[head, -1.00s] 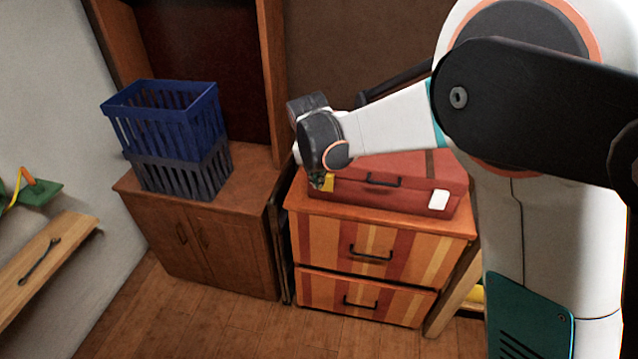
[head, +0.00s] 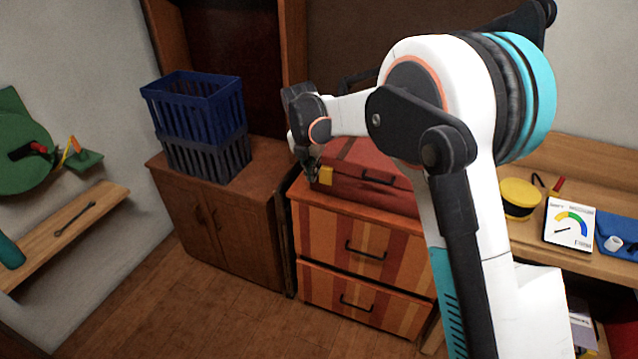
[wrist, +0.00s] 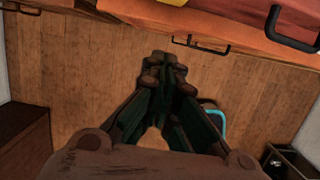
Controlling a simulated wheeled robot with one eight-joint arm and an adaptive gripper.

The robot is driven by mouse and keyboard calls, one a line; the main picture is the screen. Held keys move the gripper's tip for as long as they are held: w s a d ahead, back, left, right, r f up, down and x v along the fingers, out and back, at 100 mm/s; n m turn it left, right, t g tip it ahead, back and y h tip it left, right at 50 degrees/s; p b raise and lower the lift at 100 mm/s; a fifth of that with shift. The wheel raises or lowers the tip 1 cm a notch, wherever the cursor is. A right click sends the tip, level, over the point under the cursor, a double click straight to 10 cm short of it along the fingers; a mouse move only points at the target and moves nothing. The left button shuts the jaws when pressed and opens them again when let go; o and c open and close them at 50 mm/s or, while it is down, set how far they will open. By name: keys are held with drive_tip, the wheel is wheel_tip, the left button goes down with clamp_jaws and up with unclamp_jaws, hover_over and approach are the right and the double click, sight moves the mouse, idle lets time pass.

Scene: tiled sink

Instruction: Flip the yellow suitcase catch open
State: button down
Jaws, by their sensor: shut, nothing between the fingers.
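The red suitcase (head: 362,186) lies on top of the striped drawer unit, partly hidden by my arm. Its yellow catch (head: 326,176) shows on the front face near the left end. I cannot tell whether the catch is flipped. My gripper (head: 310,172) points down just left of the catch in the head view; contact is unclear. In the wrist view my gripper (wrist: 164,62) is shut and empty, apart from the catch, over the floor.
The striped drawer unit (head: 325,222) has protruding dark handles. A brown cabinet (head: 225,225) with stacked blue and grey crates (head: 195,105) stands left. A workbench (head: 560,165) with a yellow round object and a gauge is right. The floor in front is clear.

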sight(322, 178)
drive_tip(key=shift+w+d+f+b, duration=0.35)
drive_tip(key=shift+w+f+b, duration=0.55)
drive_tip(key=shift+f, duration=0.7)
drive_tip(key=shift+w+d+f+b, duration=0.4)
drive_tip(key=shift+w+f+b, duration=0.55)
drive_tip(key=shift+f, duration=0.7)
drive_tip(key=shift+w+d+f+b, duration=0.35)
drive_tip(key=shift+w+f+b, duration=0.25)
drive_tip(key=shift+w+f, duration=0.8)
drive_tip(key=shift+s+f, duration=0.2)
drive_tip(key=shift+s, duration=0.05)
drive_tip(key=shift+w+d+f+t, duration=0.2)
drive_tip(key=shift+w+t, duration=0.1)
drive_tip(key=shift+t, duration=0.3)
drive_tip(key=shift+a+r+h+p, duration=0.1)
drive_tip(key=shift+r+h+p, duration=0.3)
drive_tip(key=shift+r, duration=0.45)
